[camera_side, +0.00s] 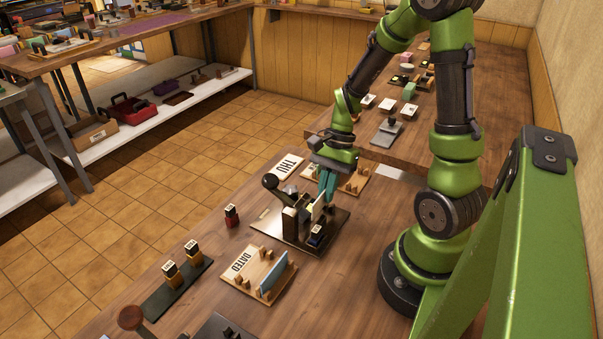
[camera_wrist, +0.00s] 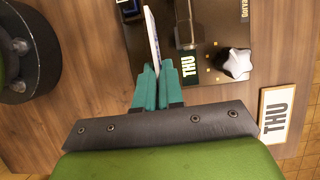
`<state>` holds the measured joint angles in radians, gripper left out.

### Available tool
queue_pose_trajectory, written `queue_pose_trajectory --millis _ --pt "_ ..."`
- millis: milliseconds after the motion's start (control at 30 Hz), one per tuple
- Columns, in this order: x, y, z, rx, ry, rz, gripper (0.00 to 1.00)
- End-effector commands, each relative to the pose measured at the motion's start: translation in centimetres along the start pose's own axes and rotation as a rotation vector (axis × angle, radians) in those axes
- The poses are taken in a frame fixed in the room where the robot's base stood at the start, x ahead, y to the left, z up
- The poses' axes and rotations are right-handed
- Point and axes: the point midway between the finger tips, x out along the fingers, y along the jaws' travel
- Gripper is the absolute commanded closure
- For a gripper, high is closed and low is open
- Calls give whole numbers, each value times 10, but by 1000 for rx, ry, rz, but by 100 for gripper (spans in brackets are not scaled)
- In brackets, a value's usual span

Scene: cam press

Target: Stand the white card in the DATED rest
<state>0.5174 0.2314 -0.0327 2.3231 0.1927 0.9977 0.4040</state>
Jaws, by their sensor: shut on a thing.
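My gripper (camera_side: 326,186) has teal fingers shut on the white card (camera_side: 318,208). It holds the card upright at the dark cam press (camera_side: 322,240), beside the press's post. In the wrist view the card (camera_wrist: 152,38) shows nearly edge-on between the fingertips (camera_wrist: 157,70). Whether the card touches the press base cannot be told. The DATED rest (camera_side: 238,262) is a light wooden board with pegs, nearer the side camera than the press. A blue card (camera_side: 277,274) stands at its right side.
A dark strip (camera_side: 178,288) with two stamps lies left of the DATED rest. Bare table lies right of the DATED rest.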

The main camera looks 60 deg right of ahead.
Motion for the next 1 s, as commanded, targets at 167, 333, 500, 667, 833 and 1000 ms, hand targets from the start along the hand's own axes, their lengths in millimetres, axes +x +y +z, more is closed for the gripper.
queue_pose_trajectory --millis 167,333,500,667,833,1000 --pt "-35 -1 14 -3 4 -6 100" --pt "-58 -1 24 -2 2 -4 100" --pt "-87 0 36 -1 3 -5 100" --pt "-102 -5 52 -7 3 5 100" --pt "-88 -22 80 -13 13 7 100" --pt "-70 -40 124 -18 18 8 100"
